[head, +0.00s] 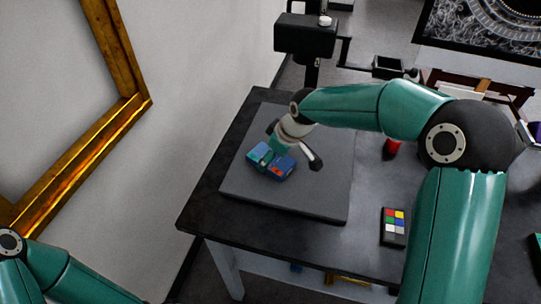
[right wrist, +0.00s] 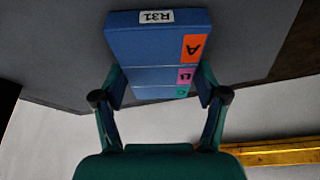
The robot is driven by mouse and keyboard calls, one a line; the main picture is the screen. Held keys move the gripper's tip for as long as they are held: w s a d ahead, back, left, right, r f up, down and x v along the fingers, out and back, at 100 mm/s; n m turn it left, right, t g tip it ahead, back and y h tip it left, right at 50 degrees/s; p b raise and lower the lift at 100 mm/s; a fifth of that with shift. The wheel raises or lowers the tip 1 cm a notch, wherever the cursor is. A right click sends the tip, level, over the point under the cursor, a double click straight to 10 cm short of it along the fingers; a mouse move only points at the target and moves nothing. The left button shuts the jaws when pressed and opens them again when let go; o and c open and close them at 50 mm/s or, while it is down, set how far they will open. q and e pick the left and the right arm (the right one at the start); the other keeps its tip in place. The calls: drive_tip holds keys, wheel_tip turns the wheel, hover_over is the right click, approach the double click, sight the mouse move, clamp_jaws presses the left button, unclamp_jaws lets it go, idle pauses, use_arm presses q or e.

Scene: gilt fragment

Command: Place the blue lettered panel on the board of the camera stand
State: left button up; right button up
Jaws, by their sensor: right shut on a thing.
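The blue lettered panel (head: 284,168) is in the head view over the grey board (head: 300,201) at the foot of the camera stand (head: 306,36). My right gripper (right wrist: 161,88) is shut on the panel, one finger on each side. In the right wrist view the panel (right wrist: 150,45) shows a white R31 label and orange, pink and green lettered patches. I cannot tell whether the panel touches the board or is just above it. My left arm shows at the lower left of the head view; its gripper is out of the picture.
The black table (head: 252,226) carries the board. A colour chart (head: 394,227) lies right of the board, and a red object (head: 392,147) stands behind it. A gilt frame (head: 84,152) is on the left. The front part of the board is clear.

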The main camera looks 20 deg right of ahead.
drive_tip(key=o, duration=1.3)
drive_tip(key=v, duration=1.2)
drive_tip(key=shift+s, duration=0.1)
